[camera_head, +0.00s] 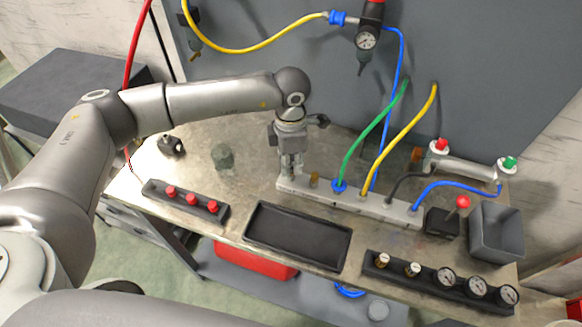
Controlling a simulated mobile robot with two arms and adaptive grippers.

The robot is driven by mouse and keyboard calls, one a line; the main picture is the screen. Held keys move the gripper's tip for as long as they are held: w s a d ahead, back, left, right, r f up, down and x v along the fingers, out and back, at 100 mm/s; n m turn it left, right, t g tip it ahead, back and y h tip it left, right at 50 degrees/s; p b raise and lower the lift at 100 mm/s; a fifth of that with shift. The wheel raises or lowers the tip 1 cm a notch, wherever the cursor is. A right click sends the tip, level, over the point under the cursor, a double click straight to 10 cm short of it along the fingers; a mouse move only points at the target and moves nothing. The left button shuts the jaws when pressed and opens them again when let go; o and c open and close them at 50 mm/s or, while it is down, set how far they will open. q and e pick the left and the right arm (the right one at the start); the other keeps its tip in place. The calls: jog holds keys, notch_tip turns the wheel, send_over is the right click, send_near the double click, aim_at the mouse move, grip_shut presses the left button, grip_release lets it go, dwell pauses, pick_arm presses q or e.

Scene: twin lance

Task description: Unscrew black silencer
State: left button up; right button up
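My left gripper (291,172) points down at the left end of the light grey manifold (348,197). Its fingertips are close together at the manifold's top, and I cannot tell whether they touch or hold anything. I cannot make out a black silencer between the fingers; the fingers may hide it. A small brass fitting (314,180) stands on the manifold just right of the fingers. Green, blue, yellow and black hoses connect farther right along the manifold. My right gripper is not in view.
An empty black tray (297,262) lies in front of the manifold. A dark rack with red knobs (185,203) is at left, and a gauge rack (440,284) at front right. A grey bin (497,232) stands at right. Hoses rise behind the manifold.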

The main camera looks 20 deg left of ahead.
pick_arm(q)
jog(key=o, duration=0.3)
jog(key=m+b, duration=0.1)
jog(key=m, duration=0.1)
jog(key=m+b, duration=0.4)
jog(key=shift+f, duration=0.3)
jog(key=m+b, duration=0.3)
jog(key=m, duration=0.2)
jog(key=shift+b, duration=0.35)
jog(key=shift+r+m+b, duration=0.15)
jog(key=shift+m+b, duration=0.35)
jog(key=shift+m, duration=0.5)
jog(key=shift+r+m, duration=0.1)
jog(key=shift+m, duration=0.3)
